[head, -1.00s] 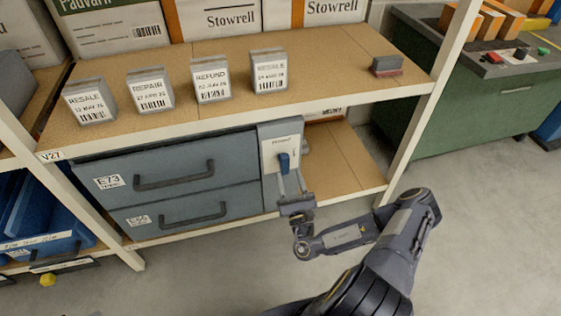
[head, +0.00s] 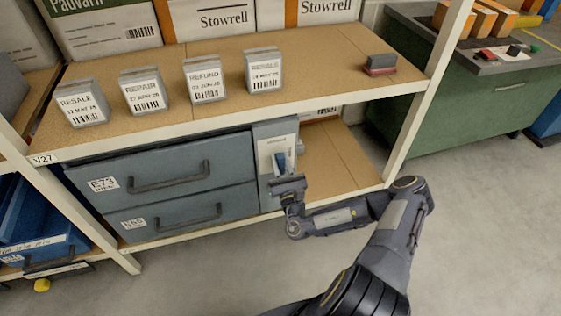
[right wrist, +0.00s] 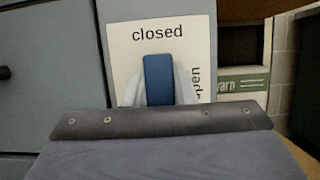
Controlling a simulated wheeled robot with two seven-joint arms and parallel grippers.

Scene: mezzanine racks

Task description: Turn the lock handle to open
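The lock plate (head: 268,146) is pale, on the grey housing right of the drawers. Its blue handle (head: 281,161) stands near upright. In the right wrist view the blue handle (right wrist: 159,80) points up at "closed" on the lock plate (right wrist: 122,58); "open" is printed sideways to its right. My right gripper (right wrist: 159,90) has one pale finger on each side of the handle. I cannot tell whether the fingers press on it. In the head view my right gripper (head: 282,172) covers the handle's lower part. My left gripper is not in view.
Two grey drawers (head: 163,164) with dark pulls sit left of the lock. Labelled boxes (head: 207,82) stand on the shelf above (head: 311,95). A shelf upright (head: 412,115) is at the right. The lower shelf right of the lock (head: 345,165) is largely clear.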

